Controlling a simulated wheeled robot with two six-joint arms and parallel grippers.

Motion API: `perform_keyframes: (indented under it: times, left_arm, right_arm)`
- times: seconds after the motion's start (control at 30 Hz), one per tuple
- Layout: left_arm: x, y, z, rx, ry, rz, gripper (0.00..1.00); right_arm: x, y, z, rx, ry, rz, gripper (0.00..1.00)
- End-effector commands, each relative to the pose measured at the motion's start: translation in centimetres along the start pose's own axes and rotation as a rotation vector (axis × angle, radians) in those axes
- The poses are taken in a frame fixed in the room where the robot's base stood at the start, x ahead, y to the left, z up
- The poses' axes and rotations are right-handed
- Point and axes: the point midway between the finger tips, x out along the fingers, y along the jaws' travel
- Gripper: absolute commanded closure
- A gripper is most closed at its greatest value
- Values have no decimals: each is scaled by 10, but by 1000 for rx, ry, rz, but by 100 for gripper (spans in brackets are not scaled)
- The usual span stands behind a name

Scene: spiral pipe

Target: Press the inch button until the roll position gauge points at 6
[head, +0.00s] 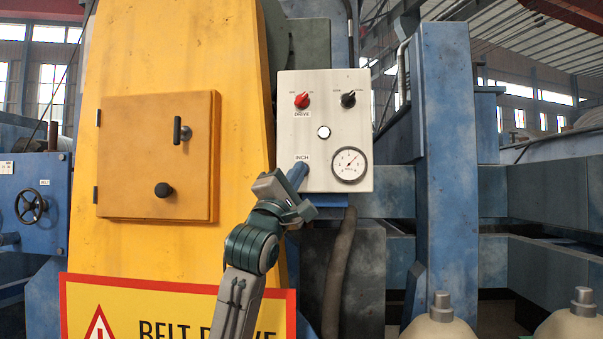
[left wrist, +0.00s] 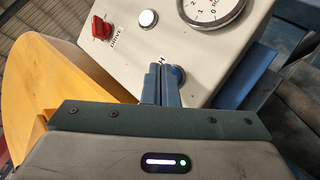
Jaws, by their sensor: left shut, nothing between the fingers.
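The light grey control box (head: 285,115) is fixed beside the yellow housing. Its INCH label (head: 303,157) is at lower left, and my left gripper (head: 298,174) is shut and empty right below it, covering the button in the head view. In the left wrist view the shut fingertips (left wrist: 161,80) are at the panel face beside a dark blue round button (left wrist: 178,76), partly hidden by them; I cannot tell whether they touch it. The round white gauge (head: 349,164) is at lower right; its needle points up and right, its numbers too small to read. My right gripper is out of view.
The box also carries a red DRIVE knob (head: 301,101), a black knob (head: 348,99) and a white round button (head: 324,132). A blue post (head: 447,150) stands to the right. A yellow door (head: 150,180) with a handle is at left.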

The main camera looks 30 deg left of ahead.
Motion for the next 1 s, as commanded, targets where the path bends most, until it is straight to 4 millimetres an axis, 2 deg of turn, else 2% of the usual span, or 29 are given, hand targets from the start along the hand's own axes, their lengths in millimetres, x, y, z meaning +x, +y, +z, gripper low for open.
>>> perform_keyframes:
  times: [0.47, 1.0]
  left_arm:
    - [-6, 4, 4, 0, -1, 1, 100]
    - [-39, 28, 28, 0, -1, 2, 100]
  right_arm:
    - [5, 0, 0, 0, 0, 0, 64]
    - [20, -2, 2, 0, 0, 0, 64]
